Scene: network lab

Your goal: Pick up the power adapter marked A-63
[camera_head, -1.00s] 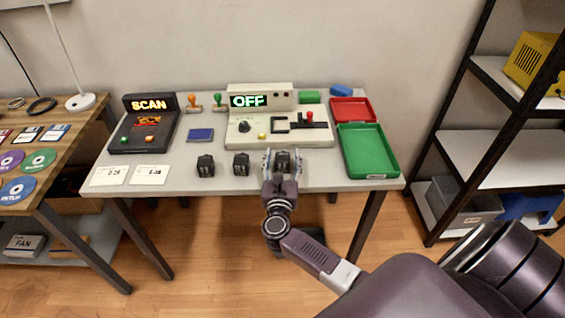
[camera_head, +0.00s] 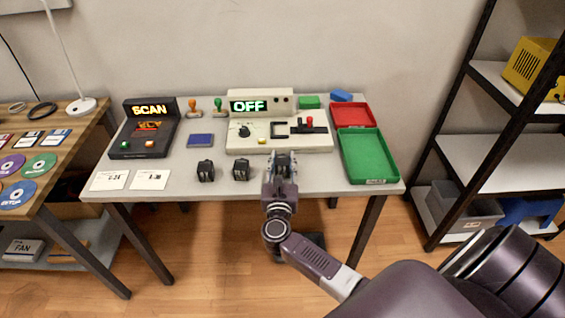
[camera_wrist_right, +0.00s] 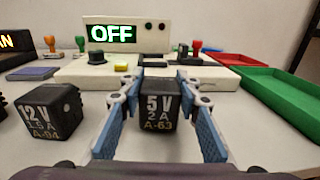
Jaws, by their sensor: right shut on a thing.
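The black power adapter marked 5 V, 2 A, A-63 (camera_wrist_right: 158,108) is in the middle of the right wrist view. It sits between the blue-padded fingers of my right gripper (camera_wrist_right: 160,115), which is shut on it. In the head view this adapter (camera_head: 283,160) is partly hidden by my right gripper (camera_head: 282,168), at the front of the white table. It looks to be at table height; I cannot tell if it touches the top. A second adapter, 12 V, A-94 (camera_wrist_right: 50,112), stands to the left in the wrist view. My left gripper is not in view.
Two other black adapters (camera_head: 206,170) and (camera_head: 241,168) stand left of my gripper. Behind is a test console (camera_head: 290,138) reading OFF. A green tray (camera_head: 378,181) and a red tray (camera_head: 352,114) lie right. A SCAN unit (camera_head: 127,146) and cards (camera_head: 109,180) are left.

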